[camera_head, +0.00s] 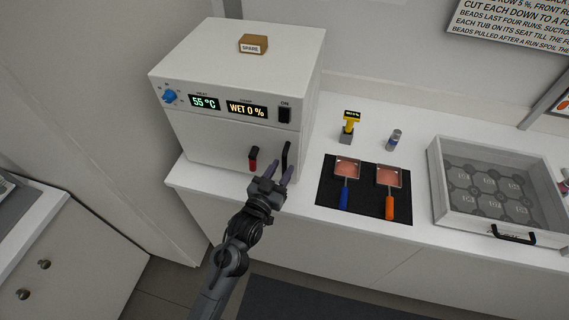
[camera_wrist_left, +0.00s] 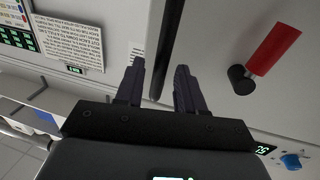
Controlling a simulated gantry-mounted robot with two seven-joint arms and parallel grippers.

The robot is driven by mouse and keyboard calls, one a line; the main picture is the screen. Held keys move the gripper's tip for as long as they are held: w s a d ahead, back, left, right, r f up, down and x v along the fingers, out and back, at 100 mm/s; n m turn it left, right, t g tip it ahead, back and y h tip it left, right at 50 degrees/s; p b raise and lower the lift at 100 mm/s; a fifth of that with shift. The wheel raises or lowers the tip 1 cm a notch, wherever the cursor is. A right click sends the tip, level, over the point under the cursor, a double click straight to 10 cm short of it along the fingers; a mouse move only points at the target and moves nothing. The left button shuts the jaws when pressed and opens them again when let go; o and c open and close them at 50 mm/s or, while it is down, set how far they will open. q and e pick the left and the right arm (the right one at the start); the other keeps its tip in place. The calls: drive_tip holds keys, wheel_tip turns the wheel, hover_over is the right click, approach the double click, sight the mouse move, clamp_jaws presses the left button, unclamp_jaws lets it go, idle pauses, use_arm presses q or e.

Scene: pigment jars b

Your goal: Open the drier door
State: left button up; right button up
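The drier (camera_head: 236,95) is a white box at the back left of the counter, and its front door (camera_head: 215,150) looks shut. A black upright door handle (camera_head: 287,155) is at the door's right side; a red-gripped lever (camera_head: 253,160) is to its left. My left gripper (camera_head: 279,172) is in front of the handle with its fingers apart. In the left wrist view the handle (camera_wrist_left: 170,48) runs between the two fingers (camera_wrist_left: 157,85), with gaps visible on both sides. The red lever (camera_wrist_left: 268,55) lies outside the fingers there. My right gripper is not in view.
Right of the drier are a black mat (camera_head: 364,208) with two handled pans, a yellow-topped gauge (camera_head: 350,123) and a small vial (camera_head: 394,140). A clear-topped tray (camera_head: 437,185) stands farther right. A box marked SPARE (camera_head: 253,45) sits on the drier.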

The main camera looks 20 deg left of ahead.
use_arm(q)
drive_tip(key=shift+w+d, duration=0.1)
drive_tip(key=shift+w, duration=1.15)
clamp_jaws()
